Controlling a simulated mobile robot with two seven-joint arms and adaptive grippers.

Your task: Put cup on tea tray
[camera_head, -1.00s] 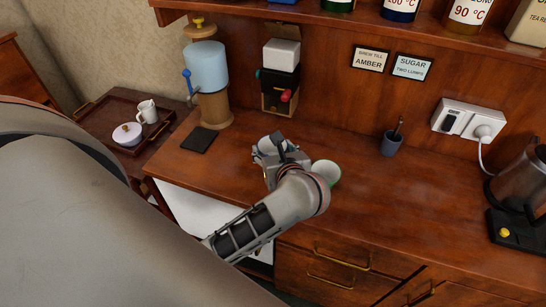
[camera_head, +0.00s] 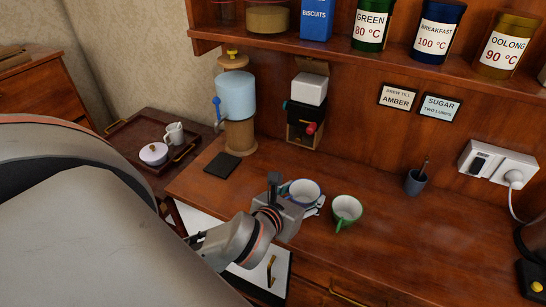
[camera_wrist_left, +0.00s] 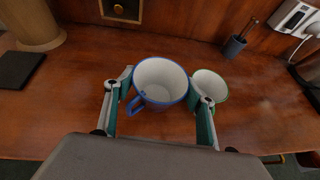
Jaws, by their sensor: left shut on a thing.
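A white cup with a blue rim and blue handle (camera_head: 305,191) is on or just above the wooden counter; I cannot tell if it touches the wood. It also shows in the left wrist view (camera_wrist_left: 161,82). My left gripper (camera_head: 302,201) is shut on this cup, one finger on each side of it. A white cup with a green rim and handle (camera_head: 346,208) stands upright just to its right, close to the right finger. The dark wooden tea tray (camera_head: 134,132) lies at the left on a lower side table. My right gripper is not in view.
A lidded bowl (camera_head: 153,154) and a small jug (camera_head: 174,133) stand on the tray. A dark flat pad (camera_head: 222,165) and a blue-tanked dispenser (camera_head: 236,100) stand between tray and cup. A small grey pot (camera_head: 415,182) is farther right.

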